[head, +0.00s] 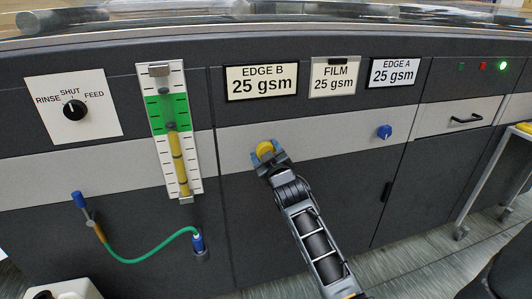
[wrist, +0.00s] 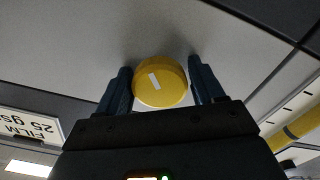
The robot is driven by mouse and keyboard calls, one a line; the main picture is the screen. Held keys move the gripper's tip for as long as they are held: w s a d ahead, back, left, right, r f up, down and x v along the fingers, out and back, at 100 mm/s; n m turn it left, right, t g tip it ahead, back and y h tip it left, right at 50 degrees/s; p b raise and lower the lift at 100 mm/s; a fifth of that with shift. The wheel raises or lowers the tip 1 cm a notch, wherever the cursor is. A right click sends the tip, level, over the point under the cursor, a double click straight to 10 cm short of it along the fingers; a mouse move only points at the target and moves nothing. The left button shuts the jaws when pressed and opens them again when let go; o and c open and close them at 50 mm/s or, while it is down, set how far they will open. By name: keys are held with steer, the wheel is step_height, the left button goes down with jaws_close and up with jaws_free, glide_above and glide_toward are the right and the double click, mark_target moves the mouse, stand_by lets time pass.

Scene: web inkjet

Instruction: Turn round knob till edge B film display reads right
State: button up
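The yellow round knob (head: 264,149) sits on the light grey strip of the panel, below the EDGE B display (head: 262,82), which reads 25 gsm. In the wrist view the knob (wrist: 160,82) shows a white slanted mark on its face. My gripper (head: 268,157) is at the knob, with one finger on each side of it. In the wrist view the fingers of my gripper (wrist: 160,85) lie very close to the knob's sides; I cannot tell whether they press on it. The FILM display (head: 334,76) and EDGE A display (head: 394,72) both read 25 gsm.
A blue knob (head: 384,132) is on the same strip to the right. A selector dial (head: 75,109) with RINSE, SHUT and FEED and a sight gauge (head: 173,130) are to the left. A green hose (head: 150,257) hangs low left. A green lamp (head: 502,66) glows at right.

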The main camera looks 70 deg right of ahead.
steer(key=shift+o, duration=1)
steer(key=shift+r, duration=0.1)
steer(key=b+v, duration=0.1)
steer(key=v, duration=0.6)
steer(key=shift+s+a, duration=0.2)
steer(key=shift+a, duration=0.1)
steer(key=s+a+f+n+t+y, duration=0.2)
steer(key=s+a+f+y, duration=0.1)
steer(key=a, duration=0.8)
steer(key=s+a+f+n+t+y, duration=0.15)
steer(key=s+a+y, duration=0.25)
steer(key=a, duration=0.7)
steer(key=s+a+r+y, duration=0.3)
steer(key=s+a, duration=0.4)
steer(key=s, duration=0.1)
steer(key=s+a+r+y+p, duration=0.1)
steer(key=s+a+r+y, duration=0.2)
steer(key=s+a, duration=0.5)
steer(key=shift+s+a+r+n+y, duration=0.2)
steer(key=shift+a+n+y, duration=0.05)
steer(key=shift+n+y, duration=0.1)
steer(key=shift+g, duration=0.25)
